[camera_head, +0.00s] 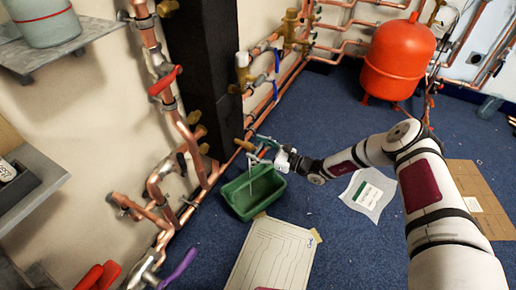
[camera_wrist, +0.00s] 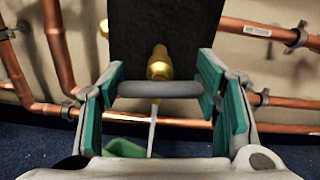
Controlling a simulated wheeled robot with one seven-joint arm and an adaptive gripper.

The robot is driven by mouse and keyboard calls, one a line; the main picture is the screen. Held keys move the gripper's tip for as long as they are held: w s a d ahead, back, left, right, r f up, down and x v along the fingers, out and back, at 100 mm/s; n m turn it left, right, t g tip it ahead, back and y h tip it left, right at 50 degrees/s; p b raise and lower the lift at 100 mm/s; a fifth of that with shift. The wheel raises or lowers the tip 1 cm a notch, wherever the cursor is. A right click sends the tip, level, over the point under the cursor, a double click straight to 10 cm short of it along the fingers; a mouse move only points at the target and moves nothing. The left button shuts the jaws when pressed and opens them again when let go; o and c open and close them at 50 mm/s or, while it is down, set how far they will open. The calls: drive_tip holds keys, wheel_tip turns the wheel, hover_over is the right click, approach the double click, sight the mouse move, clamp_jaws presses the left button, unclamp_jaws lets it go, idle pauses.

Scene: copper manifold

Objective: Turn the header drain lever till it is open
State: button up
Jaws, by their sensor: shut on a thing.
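The header drain lever (camera_wrist: 160,89) is a grey bar lying level across the wrist view, in front of a brass valve (camera_wrist: 158,62). My gripper (camera_wrist: 163,80) is shut on it, with the teal-padded fingers at its two ends. In the head view my gripper (camera_head: 264,149) is at the pipes above a green tub (camera_head: 236,207), and hides most of the lever. A thin pale stream (camera_wrist: 152,128) runs down from below the lever towards the tub; it also shows in the head view (camera_head: 251,180).
Copper pipes (camera_wrist: 280,29) run along the wall on both sides. A black column (camera_head: 205,70) stands behind the valve. A red-handled valve (camera_head: 165,80) and a purple lever (camera_head: 180,268) are to the left. A drawing board (camera_head: 275,255) lies on the blue floor.

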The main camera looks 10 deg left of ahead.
drive_tip(key=n+p, duration=0.1)
drive_tip(key=n, duration=0.3)
drive_tip(key=shift+s, duration=0.1)
drive_tip(key=n+p, duration=0.1)
drive_tip(key=n, duration=0.2)
drive_tip(key=shift+n, duration=0.4)
drive_tip(key=n+p, duration=0.1)
drive_tip(key=n, duration=0.3)
drive_tip(key=shift+s+f, duration=0.15)
drive_tip(key=n+p, duration=0.1)
drive_tip(key=n, duration=0.3)
drive_tip(key=shift+f+n+p, duration=0.2)
drive_tip(key=shift+n+p, duration=0.1)
drive_tip(key=shift+p, duration=0.1)
drive_tip(key=o, duration=1.2)
drive_tip(key=shift+c, duration=0.2)
drive_tip(key=v, duration=1.1)
drive_tip(key=shift+s+d, duration=0.15)
drive_tip(key=shift+d, duration=0.25)
